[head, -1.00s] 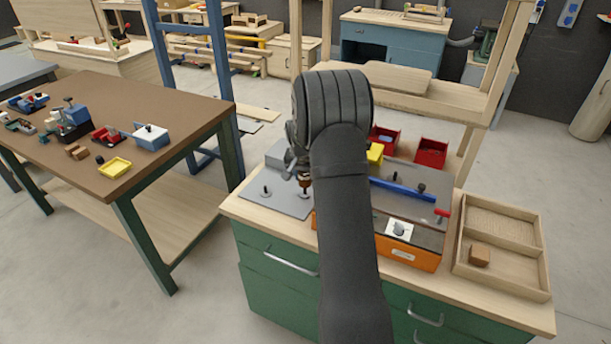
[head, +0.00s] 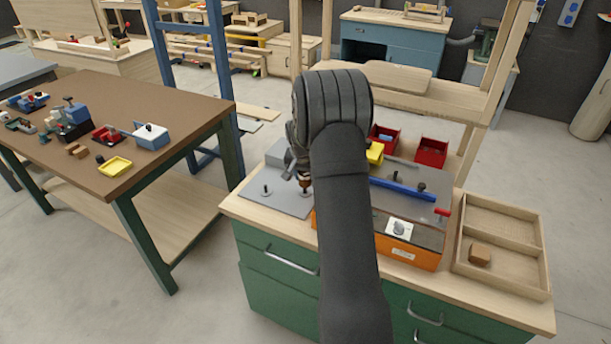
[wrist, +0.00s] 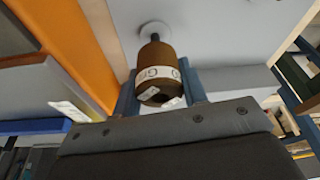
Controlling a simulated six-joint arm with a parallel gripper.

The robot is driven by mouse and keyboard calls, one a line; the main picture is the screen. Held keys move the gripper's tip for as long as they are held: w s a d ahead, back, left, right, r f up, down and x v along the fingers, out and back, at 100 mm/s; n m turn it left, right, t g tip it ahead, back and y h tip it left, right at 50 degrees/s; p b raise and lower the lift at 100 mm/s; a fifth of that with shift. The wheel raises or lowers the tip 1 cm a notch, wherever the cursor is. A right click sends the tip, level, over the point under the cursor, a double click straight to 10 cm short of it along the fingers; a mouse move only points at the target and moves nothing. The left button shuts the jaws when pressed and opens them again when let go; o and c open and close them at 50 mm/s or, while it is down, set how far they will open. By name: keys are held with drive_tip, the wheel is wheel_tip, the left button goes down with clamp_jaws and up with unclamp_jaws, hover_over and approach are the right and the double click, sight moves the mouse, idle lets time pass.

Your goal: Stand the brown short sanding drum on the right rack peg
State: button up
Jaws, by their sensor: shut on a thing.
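The brown short sanding drum (wrist: 157,58) has a white printed band and is between the two blue fingers of my gripper (wrist: 158,90) in the wrist view. My gripper is shut on it. The drum's far end is in line with the right rack peg (wrist: 154,37), whose dark stem shows between the drum and its pale round base. I cannot tell how far the peg reaches into the drum. In the head view the drum (head: 305,184) is low over the right side of the grey rack plate (head: 285,204). The left peg (head: 266,191) is bare. My arm hides part of the rack.
An orange-fronted unit (head: 407,252) with a blue bar (head: 402,189) stands right of the rack. A wooden tray (head: 458,241) with a brown block (head: 479,255) is farther right. Red bins (head: 431,153) stand behind. The bench front edge is near the plate.

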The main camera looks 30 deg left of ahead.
drive_tip(key=shift+f, duration=1.9)
drive_tip(key=o, duration=1.6)
drive_tip(key=shift+r, duration=3.55)
drive_tip(key=shift+f, duration=3.5)
drive_tip(key=shift+r, duration=0.1)
